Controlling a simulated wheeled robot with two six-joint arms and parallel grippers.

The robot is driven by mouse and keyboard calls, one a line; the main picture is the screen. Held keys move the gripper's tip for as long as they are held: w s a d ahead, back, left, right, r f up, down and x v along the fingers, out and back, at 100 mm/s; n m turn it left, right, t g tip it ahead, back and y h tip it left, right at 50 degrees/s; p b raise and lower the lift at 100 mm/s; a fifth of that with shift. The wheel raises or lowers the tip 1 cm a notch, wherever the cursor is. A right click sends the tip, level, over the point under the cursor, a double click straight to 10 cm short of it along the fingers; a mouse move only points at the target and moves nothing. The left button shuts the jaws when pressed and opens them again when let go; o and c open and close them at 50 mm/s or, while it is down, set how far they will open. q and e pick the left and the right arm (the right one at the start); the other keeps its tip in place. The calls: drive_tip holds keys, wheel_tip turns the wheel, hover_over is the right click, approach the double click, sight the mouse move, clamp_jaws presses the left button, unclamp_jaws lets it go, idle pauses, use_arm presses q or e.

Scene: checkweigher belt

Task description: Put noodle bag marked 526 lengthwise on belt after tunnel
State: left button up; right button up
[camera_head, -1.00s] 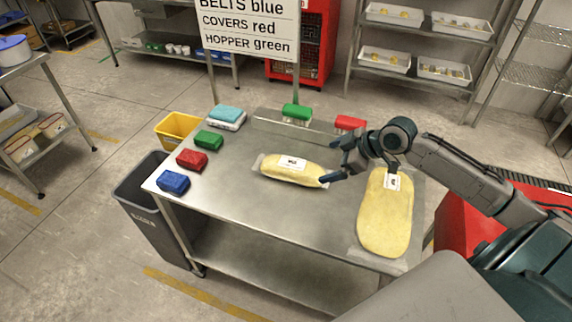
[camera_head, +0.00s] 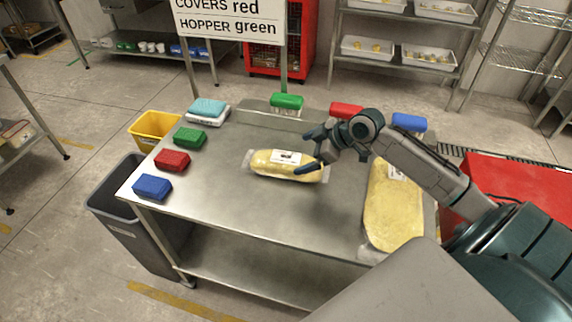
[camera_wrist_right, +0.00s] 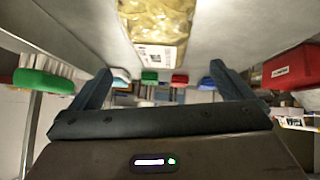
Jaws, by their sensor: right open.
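A yellow noodle bag (camera_head: 268,168) with a white label lies crosswise on the steel table. A larger yellow bag (camera_head: 393,210) with a label lies on the table's right side, partly behind my right arm. Neither label's number is readable. My right gripper (camera_head: 306,151) is open, its fingers over and beside the smaller bag's right end. I cannot tell whether they touch it. In the right wrist view a labelled yellow bag (camera_wrist_right: 155,25) lies beyond the open fingers (camera_wrist_right: 163,86). My left gripper is out of view. No tunnel shows clearly.
Blue (camera_head: 153,186), red (camera_head: 172,160) and green (camera_head: 190,137) blocks line the table's left side, with a turquoise stack (camera_head: 208,111) behind. Green (camera_head: 287,101), red (camera_head: 346,110) and blue (camera_head: 408,121) brushes stand at the back. The table's front middle (camera_head: 250,215) is clear. A grey bin (camera_head: 130,220) stands left.

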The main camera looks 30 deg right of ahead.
sight(296, 160)
drive_tip(key=x, duration=0.2)
drive_tip(key=shift+w+f, duration=0.25)
drive_tip(key=shift+w, duration=0.05)
drive_tip(key=shift+w+a+f+p, duration=0.1)
drive_tip(key=shift+a+f+p, duration=0.15)
drive_tip(key=shift+f+p, duration=0.2)
drive_tip(key=f, duration=0.1)
drive_tip(key=w+f, duration=0.1)
drive_tip(key=a+f+p, duration=0.1)
drive_tip(key=shift+w, duration=0.3)
drive_tip(key=shift+w+a+f, duration=0.2)
drive_tip(key=shift+w+f, duration=0.05)
drive_tip(key=shift+f, duration=0.15)
drive_tip(key=c, duration=1.3)
drive_tip(key=shift+r, duration=0.1)
drive_tip(key=shift+c, duration=0.2)
